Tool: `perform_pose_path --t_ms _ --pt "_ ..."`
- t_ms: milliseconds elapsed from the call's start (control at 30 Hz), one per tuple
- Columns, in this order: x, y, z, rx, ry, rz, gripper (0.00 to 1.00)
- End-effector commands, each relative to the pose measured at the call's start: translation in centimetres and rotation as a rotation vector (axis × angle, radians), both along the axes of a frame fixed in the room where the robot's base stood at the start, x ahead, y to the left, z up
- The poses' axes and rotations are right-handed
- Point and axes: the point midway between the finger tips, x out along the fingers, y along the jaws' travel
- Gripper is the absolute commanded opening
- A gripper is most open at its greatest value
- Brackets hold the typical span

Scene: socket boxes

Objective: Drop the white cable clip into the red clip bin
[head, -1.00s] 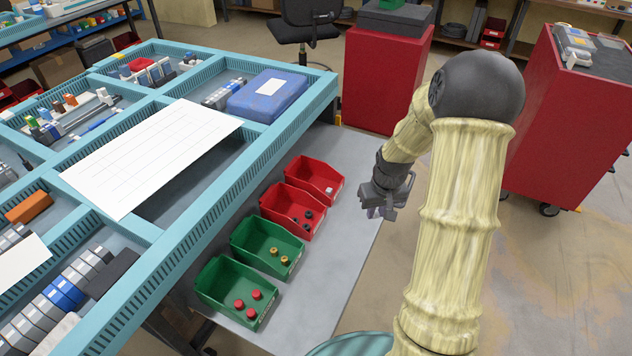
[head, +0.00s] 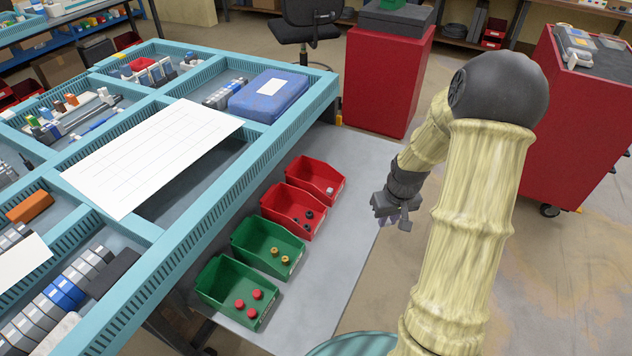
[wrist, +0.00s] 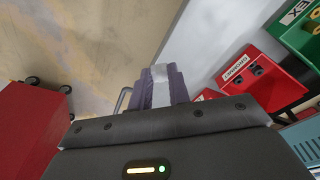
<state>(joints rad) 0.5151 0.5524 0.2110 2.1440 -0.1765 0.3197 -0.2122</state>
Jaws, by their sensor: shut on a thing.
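My gripper (head: 403,222) is in the head view, to the right of the bins and near the right edge of the grey shelf. In the wrist view its fingers (wrist: 160,88) are closed on a pale white piece, seemingly the white cable clip (wrist: 158,74). The clip cannot be made out in the head view. The far red bin (head: 318,172) holds one small whitish piece, so it appears to be the clip bin. My gripper is apart from it, to its right and nearer the camera.
A second red bin (head: 288,212) with black pieces stands beside the far one. Two green bins, one with brass pieces (head: 262,258) and one with red pieces (head: 222,296), stand nearer. The teal rack (head: 215,205) borders the bins on the left. Red cabinets (head: 385,85) stand behind.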

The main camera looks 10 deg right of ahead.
Motion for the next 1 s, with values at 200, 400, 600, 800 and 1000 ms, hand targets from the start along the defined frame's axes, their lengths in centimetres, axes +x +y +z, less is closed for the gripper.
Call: perform_pose_path --t_ms 200,400,600,800,1000 --pt "0.7 1.5 -0.7 0.003 0.002 0.0 0.0" --pt "2.5 6.1 -2.7 0.006 0.005 -0.005 0.0" --pt "3.9 11.3 -4.9 0.003 0.005 -0.02 0.0" --pt "4.4 13.7 -5.9 0.0 0.001 -0.033 0.0" --pt "4.4 13.8 -6.0 -0.001 0.0 -0.036 0.0"
